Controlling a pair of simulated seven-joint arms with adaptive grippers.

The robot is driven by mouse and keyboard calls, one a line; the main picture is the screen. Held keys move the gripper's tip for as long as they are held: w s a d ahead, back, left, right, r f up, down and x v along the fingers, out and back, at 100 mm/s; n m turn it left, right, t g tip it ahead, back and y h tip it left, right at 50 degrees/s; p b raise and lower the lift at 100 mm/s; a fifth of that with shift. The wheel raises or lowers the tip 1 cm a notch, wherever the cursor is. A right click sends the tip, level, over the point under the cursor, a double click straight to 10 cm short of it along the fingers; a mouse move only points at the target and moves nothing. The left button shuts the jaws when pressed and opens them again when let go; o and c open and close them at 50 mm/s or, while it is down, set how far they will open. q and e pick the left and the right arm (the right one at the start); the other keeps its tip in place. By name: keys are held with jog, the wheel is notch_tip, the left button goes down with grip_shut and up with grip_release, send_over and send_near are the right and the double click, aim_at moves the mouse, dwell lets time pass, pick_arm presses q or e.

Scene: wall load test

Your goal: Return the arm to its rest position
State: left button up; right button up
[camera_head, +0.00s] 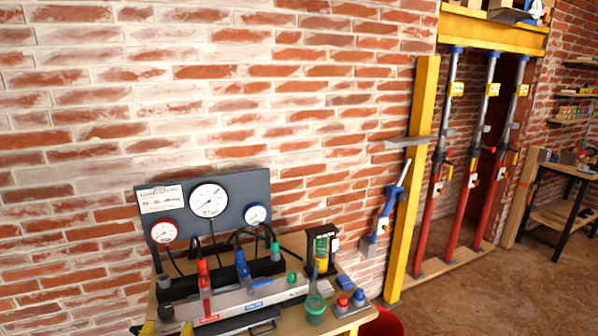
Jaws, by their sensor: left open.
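My left gripper (167,328) shows only as two yellow-marked tips at the bottom edge, at the front left corner of the wooden bench (352,318). The tips stand apart, with nothing seen held between them. The rest of that arm is out of the picture. My right gripper is not in view.
Open floor lies right of the bench.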

pick_arm(q)
jog(key=s+f+m+g+y, duration=0.1)
jog(key=s+f+m+g, duration=0.15)
jog(key=s+f, duration=0.4)
jog(key=s+f+m+g+y, duration=0.15)
jog(key=s+f+g, duration=0.25)
jog(key=s, duration=0.6)
jog(key=s+f+m+g, duration=0.3)
jog(key=s+f, duration=0.2)
jog(key=s, duration=0.4)
jog(key=s+d+f+g+h, duration=0.1)
jog(key=d+f, duration=0.1)
jog(key=f, duration=0.9)
jog(key=s+d+f+g+h, duration=0.1)
jog(key=d+f, duration=0.1)
jog(key=f, duration=0.9)
jog(key=s+d+f+g+h, duration=0.1)
jog(key=s+d+f, duration=0.15)
jog(key=f, duration=0.85)
jog(key=s+f+n+g+h, duration=0.1)
jog(key=s+f+n+g, duration=0.2)
jog(key=s+f, duration=1.5)
jog(key=shift+s, duration=0.85)
jog(key=shift+f, duration=0.1)
